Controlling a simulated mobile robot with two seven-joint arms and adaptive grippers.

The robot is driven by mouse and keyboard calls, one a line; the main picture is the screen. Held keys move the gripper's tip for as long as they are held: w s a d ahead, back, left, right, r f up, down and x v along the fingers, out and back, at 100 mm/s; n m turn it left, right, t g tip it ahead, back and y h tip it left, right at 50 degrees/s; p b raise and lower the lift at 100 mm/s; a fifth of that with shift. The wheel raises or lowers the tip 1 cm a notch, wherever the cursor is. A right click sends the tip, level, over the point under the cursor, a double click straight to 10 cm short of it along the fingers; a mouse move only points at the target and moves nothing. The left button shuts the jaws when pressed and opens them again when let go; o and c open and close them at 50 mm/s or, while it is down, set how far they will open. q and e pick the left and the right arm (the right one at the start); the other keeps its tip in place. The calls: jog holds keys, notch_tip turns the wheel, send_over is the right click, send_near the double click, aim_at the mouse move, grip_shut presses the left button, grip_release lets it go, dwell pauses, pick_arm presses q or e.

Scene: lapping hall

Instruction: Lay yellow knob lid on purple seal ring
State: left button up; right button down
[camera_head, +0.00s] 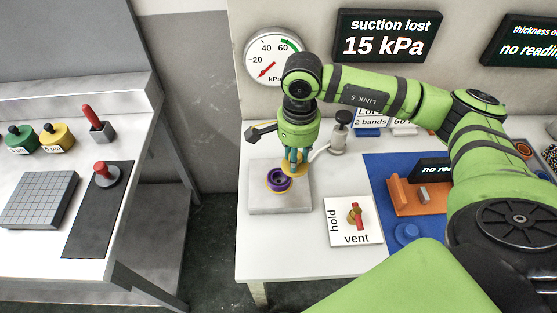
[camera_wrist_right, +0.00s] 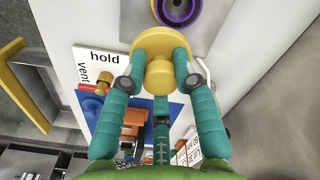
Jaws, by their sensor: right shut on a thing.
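The purple seal ring (camera_head: 279,181) lies on a pale grey square plate (camera_head: 262,207) on the white bench. There is a yellowish inside to the ring; it also shows at the top edge of the wrist view (camera_wrist_right: 196,12). My right gripper (camera_head: 293,160) points down and is shut on the knob of the yellow knob lid (camera_head: 297,170). In the wrist view, the fingers of my right gripper (camera_wrist_right: 160,75) close around the knob, and the lid's round disc (camera_wrist_right: 160,40) lies beyond them. The lid is beside the ring, slightly overlapping it in the head view; its height above the plate is unclear. My left gripper is out of view.
A hold/vent panel with a red-and-yellow handle (camera_head: 355,214) lies right of the plate. A grey fitting with a black knob (camera_head: 339,132) and white hose stands behind. A gauge (camera_head: 272,57) and a "suction lost 15 kPa" display (camera_head: 386,36) are on the wall. A blue mat (camera_head: 378,170) is further right.

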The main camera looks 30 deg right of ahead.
jog(key=w+f+p, duration=0.1)
jog(key=f, duration=0.1)
jog(key=w+a+f, duration=0.1)
jog(key=f, duration=0.1)
jog(key=w+a+f+p, duration=0.1)
jog(key=f, duration=0.1)
jog(key=shift+a+f+p, duration=0.15)
jog(key=shift+a+p, duration=0.1)
jog(key=shift+p, duration=0.05)
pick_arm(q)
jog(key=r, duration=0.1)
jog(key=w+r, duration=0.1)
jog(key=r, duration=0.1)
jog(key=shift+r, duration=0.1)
pick_arm(e)
jog(key=shift+w, duration=0.1)
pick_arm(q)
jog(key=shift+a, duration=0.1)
pick_arm(e)
jog(key=shift+f+b, duration=0.2)
jog(key=shift+b, duration=0.1)
jog(key=c, duration=1)
grip_release()
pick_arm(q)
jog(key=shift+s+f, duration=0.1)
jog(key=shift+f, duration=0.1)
pick_arm(e)
jog(key=shift+o, duration=0.2)
